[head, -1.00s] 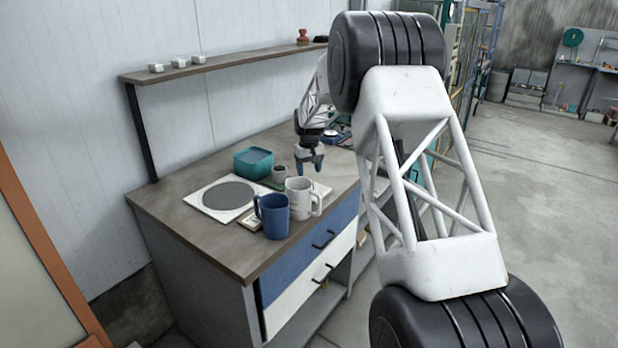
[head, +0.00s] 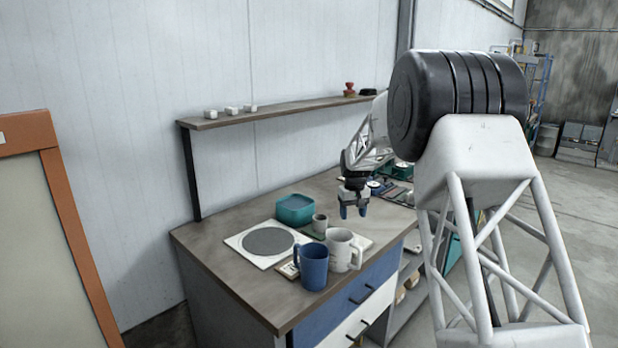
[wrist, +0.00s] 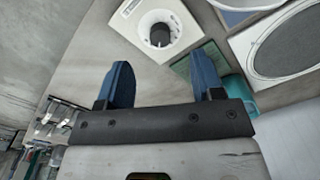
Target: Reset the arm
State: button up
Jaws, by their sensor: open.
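My gripper (head: 354,211) hangs above the workbench, behind and right of the mugs in the head view. Its two blue fingers are apart with nothing between them. In the wrist view the open fingers (wrist: 162,85) point at a white square plate with a dark round knob or hole (wrist: 160,36). My arm reaches over the bench from the right side of the head view.
A wall shelf (head: 285,109) runs behind. Tools lie at the bench's right end.

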jog(key=s+r, duration=0.5)
jog(key=s, duration=0.5)
jog(key=s+r+m+t, duration=0.1)
jog(key=s+r, duration=0.4)
jog(key=s, duration=0.6)
jog(key=s+r, duration=0.5)
jog(key=s, duration=0.5)
jog(key=s+f+m, duration=0.1)
jog(key=s+f, duration=0.1)
jog(key=s, duration=1.4)
jog(key=s+d+f+t, duration=0.1)
jog(key=s+f, duration=0.1)
jog(key=s, duration=1.5)
jog(key=shift+d+f+m, duration=0.15)
jog(key=shift+f+m, duration=0.05)
jog(key=shift+m, duration=0.2)
